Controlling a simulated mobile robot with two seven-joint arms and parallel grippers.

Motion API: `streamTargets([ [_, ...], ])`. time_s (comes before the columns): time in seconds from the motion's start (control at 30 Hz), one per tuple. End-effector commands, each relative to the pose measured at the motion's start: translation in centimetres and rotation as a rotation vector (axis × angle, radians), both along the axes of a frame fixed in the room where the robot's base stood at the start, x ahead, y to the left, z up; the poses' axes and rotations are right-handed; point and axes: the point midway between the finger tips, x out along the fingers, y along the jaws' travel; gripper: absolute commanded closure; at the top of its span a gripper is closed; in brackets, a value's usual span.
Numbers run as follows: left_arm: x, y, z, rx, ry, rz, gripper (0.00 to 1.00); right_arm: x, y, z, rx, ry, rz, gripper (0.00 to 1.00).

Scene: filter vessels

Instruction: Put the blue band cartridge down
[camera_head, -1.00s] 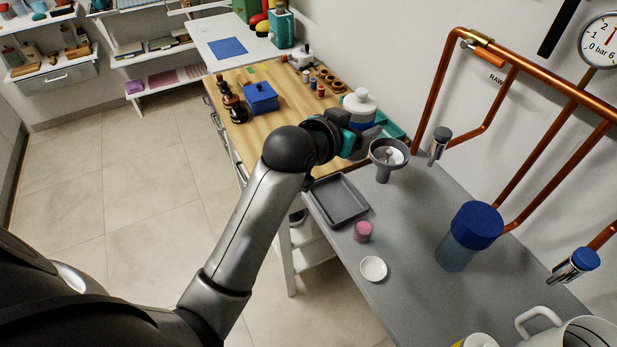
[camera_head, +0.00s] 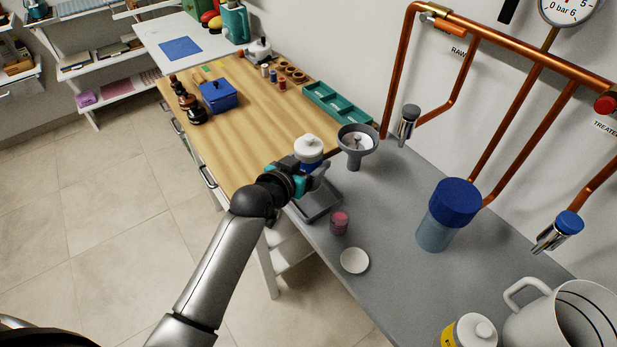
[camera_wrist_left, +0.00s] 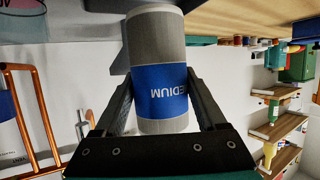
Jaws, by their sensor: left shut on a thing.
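The blue band cartridge (camera_head: 309,157) is a pale cylinder with a white top. In the left wrist view its blue band (camera_wrist_left: 161,92) carries lettering that reads upside down, partly "EDIUM". My left gripper (camera_head: 308,172) is shut on it, with one finger on each side of the band. In the head view the cartridge looks upright, over or just behind the grey tray (camera_head: 326,212). The gripper hides part of the tray. I cannot tell whether the cartridge's lower end touches anything. My right gripper is in neither view.
A grey funnel-shaped vessel (camera_head: 357,147) stands close to the right of the cartridge. Copper pipes (camera_head: 395,70) run behind.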

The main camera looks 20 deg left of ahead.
Motion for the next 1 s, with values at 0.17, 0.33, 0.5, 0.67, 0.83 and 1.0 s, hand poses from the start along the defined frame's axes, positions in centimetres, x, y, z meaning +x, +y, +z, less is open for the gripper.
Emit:
streamTargets([
  [0.17, 0.0, 0.0, -2.6, -0.001, 0.002, 0.000, 0.87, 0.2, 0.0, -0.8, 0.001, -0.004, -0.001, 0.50],
  [0.33, 0.0, 0.0, -4.3, 0.001, 0.000, 0.000, 0.87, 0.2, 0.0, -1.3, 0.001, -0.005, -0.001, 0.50],
  [0.5, 0.0, 0.0, -4.2, 0.001, -0.002, 0.000, 0.87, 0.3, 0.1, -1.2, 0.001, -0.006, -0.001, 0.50],
  [0.67, 0.0, 0.0, -4.4, 0.001, -0.001, 0.000, 0.87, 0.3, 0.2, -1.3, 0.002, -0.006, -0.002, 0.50],
  [0.83, 0.0, 0.0, -4.6, 0.001, 0.000, 0.000, 0.15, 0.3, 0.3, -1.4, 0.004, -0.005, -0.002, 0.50],
  [1.0, 0.0, 0.0, -4.6, 0.001, 0.000, 0.000, 0.00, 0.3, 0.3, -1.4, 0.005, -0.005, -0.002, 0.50],
])
